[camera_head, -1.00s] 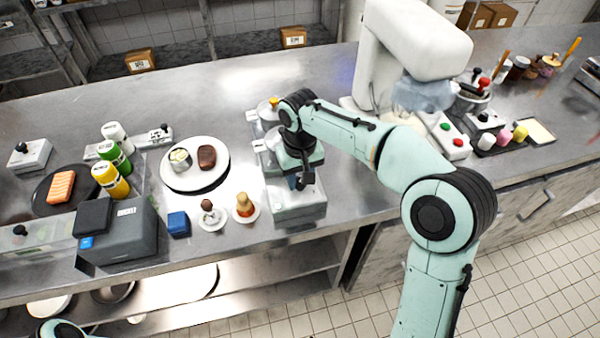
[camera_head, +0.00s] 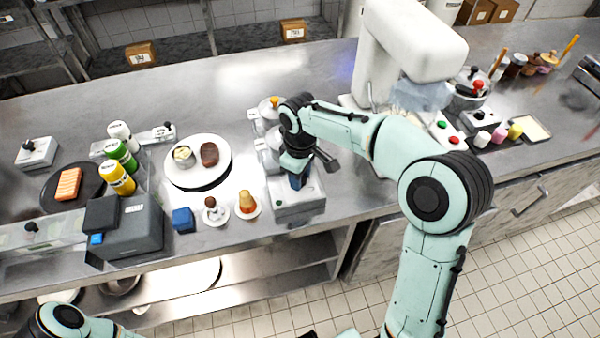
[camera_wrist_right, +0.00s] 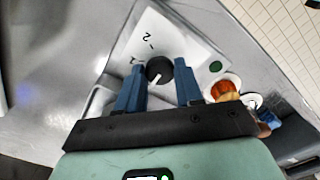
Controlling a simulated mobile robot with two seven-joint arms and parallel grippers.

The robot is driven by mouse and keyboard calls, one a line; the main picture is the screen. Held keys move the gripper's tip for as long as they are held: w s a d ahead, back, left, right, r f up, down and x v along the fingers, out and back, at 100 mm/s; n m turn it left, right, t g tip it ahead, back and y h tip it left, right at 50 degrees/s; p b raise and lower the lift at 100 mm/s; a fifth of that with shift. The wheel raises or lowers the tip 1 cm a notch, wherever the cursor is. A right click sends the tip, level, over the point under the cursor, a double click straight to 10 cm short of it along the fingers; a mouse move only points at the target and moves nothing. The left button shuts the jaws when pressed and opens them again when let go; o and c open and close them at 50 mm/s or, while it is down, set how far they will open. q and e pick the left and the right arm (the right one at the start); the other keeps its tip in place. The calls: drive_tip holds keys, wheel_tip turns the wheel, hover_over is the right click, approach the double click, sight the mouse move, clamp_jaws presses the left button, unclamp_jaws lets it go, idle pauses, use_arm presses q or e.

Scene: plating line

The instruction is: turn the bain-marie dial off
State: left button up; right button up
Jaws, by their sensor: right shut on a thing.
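The bain-marie (camera_head: 305,205) stands at the counter's front edge, its light control panel facing up. In the right wrist view, its round black dial (camera_wrist_right: 159,69) has a short white mark on its near side, and numerals are printed beside it. My right gripper (camera_head: 297,180) points down over this panel. In the wrist view its two blue fingers (camera_wrist_right: 159,80) stand on either side of the dial, shut on it. The dial is hidden by the gripper in the head view. Of my left arm only links show at bottom left; its gripper is out of view.
Two small dishes (camera_head: 246,205) with food and a blue box (camera_head: 182,220) stand left of the bain-marie. A white plate (camera_head: 222,172) lies behind them. Lidded pots (camera_head: 270,108) stand behind the dial panel. A white machine (camera_head: 410,45) stands at the right.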

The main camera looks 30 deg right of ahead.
idle(0.5)
drive_tip(key=o, duration=1)
use_arm(q)
drive_tip(key=shift+r, duration=0.1)
use_arm(e)
drive_tip(key=shift+o, duration=0.2)
drive_tip(key=shift+r, duration=0.1)
use_arm(q)
drive_tip(key=w+r+p, duration=0.2)
drive_tip(key=r, duration=0.1)
drive_tip(key=shift+w, duration=0.2)
use_arm(e)
wheel_tip(320, 180, up, 13)
